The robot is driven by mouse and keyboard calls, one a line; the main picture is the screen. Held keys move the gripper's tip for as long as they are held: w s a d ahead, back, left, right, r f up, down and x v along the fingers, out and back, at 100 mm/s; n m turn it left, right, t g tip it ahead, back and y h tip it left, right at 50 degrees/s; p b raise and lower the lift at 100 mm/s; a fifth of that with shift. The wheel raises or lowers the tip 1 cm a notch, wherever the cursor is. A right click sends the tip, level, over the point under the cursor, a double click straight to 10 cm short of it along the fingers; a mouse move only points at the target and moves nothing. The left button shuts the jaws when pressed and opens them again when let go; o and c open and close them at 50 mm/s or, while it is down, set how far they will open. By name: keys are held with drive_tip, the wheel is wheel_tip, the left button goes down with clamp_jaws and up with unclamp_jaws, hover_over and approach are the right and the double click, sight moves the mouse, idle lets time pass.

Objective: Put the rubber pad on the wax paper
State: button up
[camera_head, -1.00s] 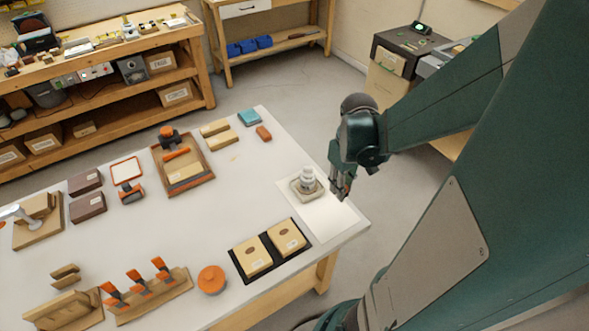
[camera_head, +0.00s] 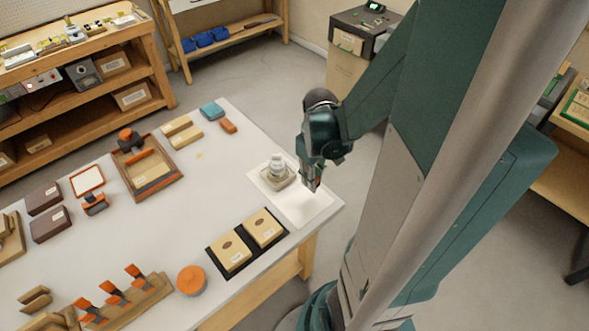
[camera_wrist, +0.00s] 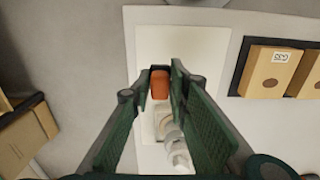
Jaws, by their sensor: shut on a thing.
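My gripper (camera_wrist: 161,80) is shut on a small orange-red block, which I take for the rubber pad (camera_wrist: 160,86); it shows between the fingertips in the wrist view. In the head view my gripper (camera_head: 312,188) hangs over the white wax paper (camera_head: 307,212), and the held pad cannot be made out there. The wax paper also shows in the wrist view (camera_wrist: 155,45), under the fingers. Whether the pad touches the paper, I cannot tell. A white bottle-like weight (camera_head: 277,164) stands on a beige block (camera_head: 281,180) on the paper's far-left part, beside my gripper.
A black tray (camera_head: 225,267) with two tan boxes lies next to the paper. An orange round knob (camera_head: 191,280), an orange-handled rack (camera_head: 120,302) and a wooden tray (camera_head: 170,183) stand farther left. The paper's near part is clear.

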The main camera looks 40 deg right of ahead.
sight(312, 195)
drive_tip(key=shift+f, duration=0.75)
drive_tip(key=shift+f+b, duration=0.8)
drive_tip(key=shift+f, duration=1.3)
drive_tip(key=shift+f, duration=0.2)
drive_tip(key=o, duration=0.9)
drive_tip(key=shift+r, duration=0.1)
drive_tip(key=shift+r, duration=0.2)
drive_tip(key=shift+r+p, duration=1.7)
drive_tip(key=shift+r, duration=4.25)
drive_tip(key=shift+a, duration=0.1)
